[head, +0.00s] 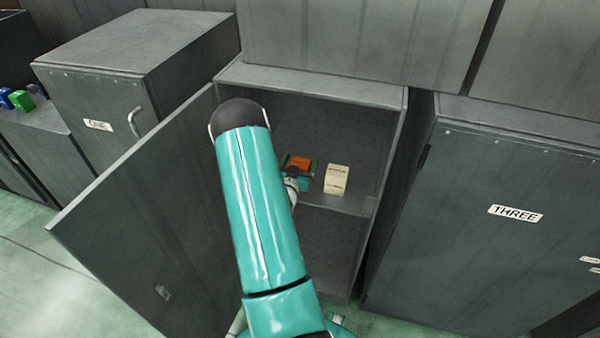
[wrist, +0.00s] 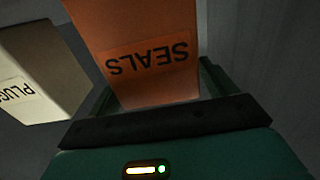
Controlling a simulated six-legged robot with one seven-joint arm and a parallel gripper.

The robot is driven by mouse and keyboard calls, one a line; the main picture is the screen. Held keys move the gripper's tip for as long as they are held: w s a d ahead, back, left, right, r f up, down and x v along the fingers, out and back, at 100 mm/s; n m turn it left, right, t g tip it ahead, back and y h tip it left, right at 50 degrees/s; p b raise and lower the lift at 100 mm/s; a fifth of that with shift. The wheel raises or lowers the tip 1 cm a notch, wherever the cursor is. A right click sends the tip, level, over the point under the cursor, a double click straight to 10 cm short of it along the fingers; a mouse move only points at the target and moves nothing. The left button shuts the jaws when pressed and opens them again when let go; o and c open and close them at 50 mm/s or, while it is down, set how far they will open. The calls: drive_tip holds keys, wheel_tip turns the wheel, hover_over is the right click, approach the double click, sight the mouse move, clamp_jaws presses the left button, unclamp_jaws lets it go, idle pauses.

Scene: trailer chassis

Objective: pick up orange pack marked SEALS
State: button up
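The orange pack marked SEALS (head: 300,162) is inside the open cabinet, just beyond my gripper. In the wrist view the pack (wrist: 150,60) fills the upper middle, and its label reads upside down. My gripper (wrist: 158,98) is right at the pack, with a dark finger showing close along each side of it. I cannot tell whether the fingers press on the pack or stand slightly apart from it. The pack's lower edge is partly hidden by my gripper in the head view, so its contact with the shelf does not show.
A cream box (head: 337,179), labelled PLUGS in the wrist view (wrist: 45,70), stands close beside the pack on the shelf (head: 345,203). The cabinet door (head: 150,225) is open at left. A shut cabinet marked THREE (head: 500,240) is at right.

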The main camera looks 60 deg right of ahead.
drive_tip(key=c, duration=1)
